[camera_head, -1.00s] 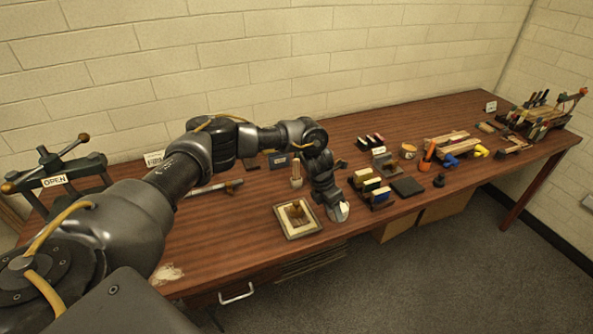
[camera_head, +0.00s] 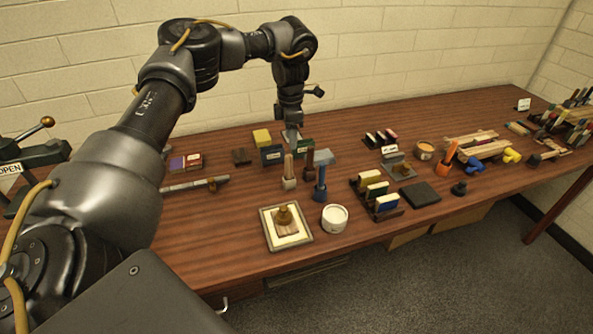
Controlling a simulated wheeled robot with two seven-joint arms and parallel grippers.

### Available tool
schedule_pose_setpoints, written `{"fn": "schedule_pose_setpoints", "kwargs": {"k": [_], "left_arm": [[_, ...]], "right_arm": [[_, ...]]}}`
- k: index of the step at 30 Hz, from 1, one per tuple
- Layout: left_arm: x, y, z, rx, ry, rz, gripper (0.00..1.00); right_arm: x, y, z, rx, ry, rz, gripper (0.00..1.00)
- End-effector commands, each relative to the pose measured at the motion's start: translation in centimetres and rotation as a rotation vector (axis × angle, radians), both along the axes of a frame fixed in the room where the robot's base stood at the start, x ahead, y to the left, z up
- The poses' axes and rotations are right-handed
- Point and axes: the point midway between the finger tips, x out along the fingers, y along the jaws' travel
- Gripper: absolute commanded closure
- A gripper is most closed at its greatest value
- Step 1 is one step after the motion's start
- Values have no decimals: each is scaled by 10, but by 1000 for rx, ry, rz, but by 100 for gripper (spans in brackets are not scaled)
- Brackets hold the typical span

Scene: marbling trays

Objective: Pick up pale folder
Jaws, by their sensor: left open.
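I cannot single out a pale folder with certainty. An upright tool with a pale handle (camera_head: 289,172) stands near the middle of the wooden table, beside dark and blue-handled upright tools. My left gripper (camera_head: 291,138) points down behind these tools, near small dark boxes at the back of the table. Its jaws are open, and I see nothing held between them. The fingertips are small and partly lost against the boxes, so I cannot tell whether they touch anything. My right gripper is out of view.
A framed tray (camera_head: 306,238) and a white jar (camera_head: 334,219) stand at the table's front. A long grey tool (camera_head: 195,184) lies left. A rack of coloured blocks (camera_head: 391,212) and a black pad (camera_head: 419,194) stand right. The front left tabletop is largely clear.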

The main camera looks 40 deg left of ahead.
Motion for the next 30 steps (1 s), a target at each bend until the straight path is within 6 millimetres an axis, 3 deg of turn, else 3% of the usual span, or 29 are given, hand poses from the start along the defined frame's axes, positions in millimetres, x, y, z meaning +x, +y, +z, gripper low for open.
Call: {"fn": "schedule_pose_setpoints", "kwargs": {"k": [7, 12, 18, 23, 30], "left_arm": [[-6, 9, -7, -1, 3, 14, 58], [-11, 14, -33, -2, 5, 22, 58], [-9, 14, -55, -1, 2, 21, 58], [-8, 13, -58, 0, 1, 19, 58], [-14, 17, -81, 0, 6, 18, 58]], "right_arm": [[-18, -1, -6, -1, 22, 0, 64], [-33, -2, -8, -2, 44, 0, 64], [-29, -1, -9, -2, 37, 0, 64], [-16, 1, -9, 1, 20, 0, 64], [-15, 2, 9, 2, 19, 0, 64]]}}
